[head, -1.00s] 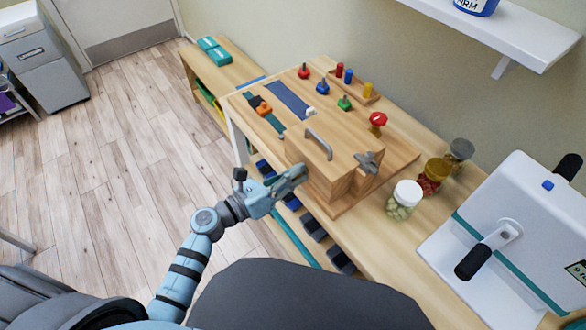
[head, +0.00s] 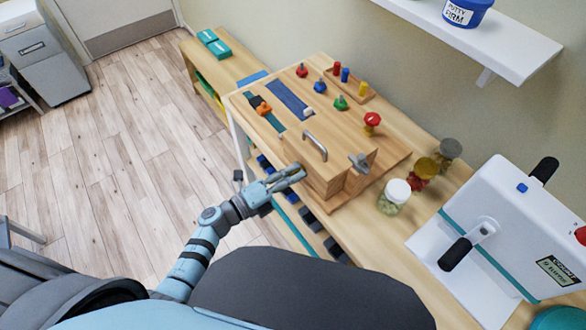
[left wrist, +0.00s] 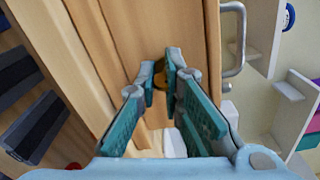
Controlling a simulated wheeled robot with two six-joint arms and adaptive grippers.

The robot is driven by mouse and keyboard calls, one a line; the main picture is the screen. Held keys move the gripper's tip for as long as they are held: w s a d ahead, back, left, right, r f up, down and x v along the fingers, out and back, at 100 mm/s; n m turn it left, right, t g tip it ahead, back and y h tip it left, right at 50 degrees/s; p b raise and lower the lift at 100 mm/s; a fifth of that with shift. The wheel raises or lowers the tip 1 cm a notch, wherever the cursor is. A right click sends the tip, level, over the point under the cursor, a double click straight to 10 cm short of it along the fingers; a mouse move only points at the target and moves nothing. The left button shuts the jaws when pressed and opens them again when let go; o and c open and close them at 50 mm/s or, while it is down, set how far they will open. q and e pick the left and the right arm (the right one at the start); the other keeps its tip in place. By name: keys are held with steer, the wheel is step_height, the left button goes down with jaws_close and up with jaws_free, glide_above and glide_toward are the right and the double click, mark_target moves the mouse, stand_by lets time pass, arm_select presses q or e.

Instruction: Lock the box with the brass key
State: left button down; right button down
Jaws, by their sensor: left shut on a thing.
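The wooden box (head: 338,168) with a metal handle (head: 315,146) on top stands on the wooden board at the near end. My left gripper (head: 294,174) is at the box's left side, its fingers pointing at that face. In the left wrist view, my left gripper (left wrist: 160,72) is shut on the brass key (left wrist: 159,78), of which only a small piece shows between the fingertips. The key is right against the wooden face of the box (left wrist: 185,25). The lock is hidden, so I cannot tell how deep the key sits. My right gripper is not in view.
A grey metal fitting (head: 359,162) sticks out on the box's right side. Coloured knobs and pegs stand on the board behind. Jars, including a white-lidded one (head: 394,196), and a white machine (head: 490,225) stand to the right. Floor on the left is clear.

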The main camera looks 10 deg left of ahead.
arm_select(q)
steer(key=shift+w+d+r+n+p, duration=0.1)
steer(key=shift+w+r+n+p, duration=0.15)
steer(key=shift+r+n+p, duration=0.6)
steer(key=shift+f+n+b, duration=0.25)
steer(key=shift+n+b, duration=0.05)
steer(key=shift+n, duration=0.15)
steer(key=c, duration=1.5)
jaws_free()
steer(key=shift+s, duration=0.25)
steer(key=shift+o, duration=0.5)
steer(key=shift+s, duration=0.1)
steer(key=shift+f, duration=0.15)
